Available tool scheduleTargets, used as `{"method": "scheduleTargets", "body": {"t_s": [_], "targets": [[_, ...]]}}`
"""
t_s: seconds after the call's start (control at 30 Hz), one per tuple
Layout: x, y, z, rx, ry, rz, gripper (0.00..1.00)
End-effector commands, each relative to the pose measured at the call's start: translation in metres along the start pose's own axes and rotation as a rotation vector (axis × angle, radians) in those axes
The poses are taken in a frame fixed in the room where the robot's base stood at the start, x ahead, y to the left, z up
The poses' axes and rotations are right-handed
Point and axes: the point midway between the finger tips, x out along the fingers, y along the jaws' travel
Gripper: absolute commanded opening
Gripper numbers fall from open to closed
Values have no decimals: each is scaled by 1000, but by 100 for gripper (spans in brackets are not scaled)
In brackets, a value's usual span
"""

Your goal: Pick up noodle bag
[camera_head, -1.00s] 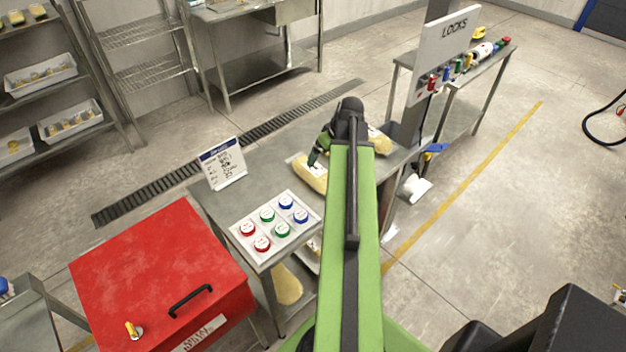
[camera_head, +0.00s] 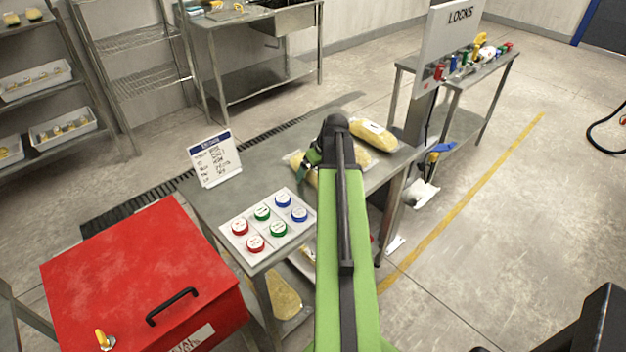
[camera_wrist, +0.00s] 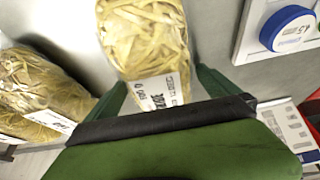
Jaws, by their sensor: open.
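A clear bag of yellow noodles (camera_wrist: 145,40) with a white printed label lies at the top middle of the wrist view. My gripper (camera_wrist: 160,92) is open, with one green finger on each side of the bag's labelled end; I cannot tell whether the fingers touch it. A second noodle bag (camera_wrist: 40,92) lies to the left. In the head view my gripper (camera_head: 312,158) is over the steel table, and my arm hides part of the bags there. One noodle bag (camera_head: 372,133) shows clearly at the table's far end.
A white tray of red, green and blue lids (camera_head: 268,226) and a white standing sign (camera_head: 215,160) are on the table (camera_head: 255,180). A red box (camera_head: 140,270) stands at the left. Another bag (camera_head: 280,292) lies below the tabletop. A LOCKS board (camera_head: 440,50) stands behind.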

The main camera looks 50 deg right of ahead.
Motion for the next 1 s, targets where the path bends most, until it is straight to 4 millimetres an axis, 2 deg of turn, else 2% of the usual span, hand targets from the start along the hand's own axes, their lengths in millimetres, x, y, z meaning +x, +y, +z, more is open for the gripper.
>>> {"method": "scheduleTargets", "body": {"t_s": [0.2,0.87,0.9,1.0], "targets": [[0,0,-1,0,0,0,99],[0,-1,-1,-1,-1,0,12],[0,-1,-1,-1,0,0,9],[0,-1,-1,-2,0,0,9]]}}
